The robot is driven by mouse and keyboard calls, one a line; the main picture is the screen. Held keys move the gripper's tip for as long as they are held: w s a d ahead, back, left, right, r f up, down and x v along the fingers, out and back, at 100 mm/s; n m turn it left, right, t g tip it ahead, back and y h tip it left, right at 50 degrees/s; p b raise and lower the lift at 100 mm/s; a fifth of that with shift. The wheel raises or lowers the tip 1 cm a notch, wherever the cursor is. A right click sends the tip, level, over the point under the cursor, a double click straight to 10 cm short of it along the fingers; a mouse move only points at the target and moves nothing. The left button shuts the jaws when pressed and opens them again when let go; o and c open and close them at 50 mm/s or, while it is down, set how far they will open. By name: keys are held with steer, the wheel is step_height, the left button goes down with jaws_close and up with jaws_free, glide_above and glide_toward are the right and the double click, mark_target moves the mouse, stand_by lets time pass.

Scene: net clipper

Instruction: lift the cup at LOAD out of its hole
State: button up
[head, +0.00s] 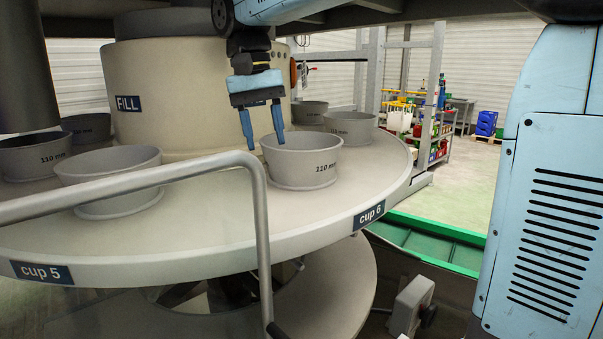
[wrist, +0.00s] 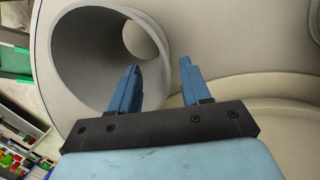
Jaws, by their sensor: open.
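A grey open cup (head: 303,163) marked 110 mm sits in the round turntable (head: 215,218), near the cup 6 label. No LOAD sign is readable in view. My gripper (head: 264,144) is open and empty, pointing down at the cup's left rim. In the head view, one finger overlaps the cup's rim and the other is left of it. In the wrist view, my gripper (wrist: 160,66) has one finger in front of the cup's mouth (wrist: 85,50) and the other outside, over the pale surface. The fingers' height against the rim is unclear.
Another grey cup (head: 108,178) stands at left, with several more around the cream central drum (head: 190,95) with its FILL sign. A grey handrail (head: 259,215) crosses in front. A green-edged trough (head: 425,240) lies below right.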

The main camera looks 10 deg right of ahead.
steer(key=shift+s+d+f, duration=0.1)
steer(key=shift+s+f, duration=0.1)
steer(key=shift+f, duration=1.15)
steer(key=shift+s+d+f, duration=0.1)
steer(key=shift+s+f, duration=0.1)
steer(key=shift+f, duration=1.1)
jaws_close()
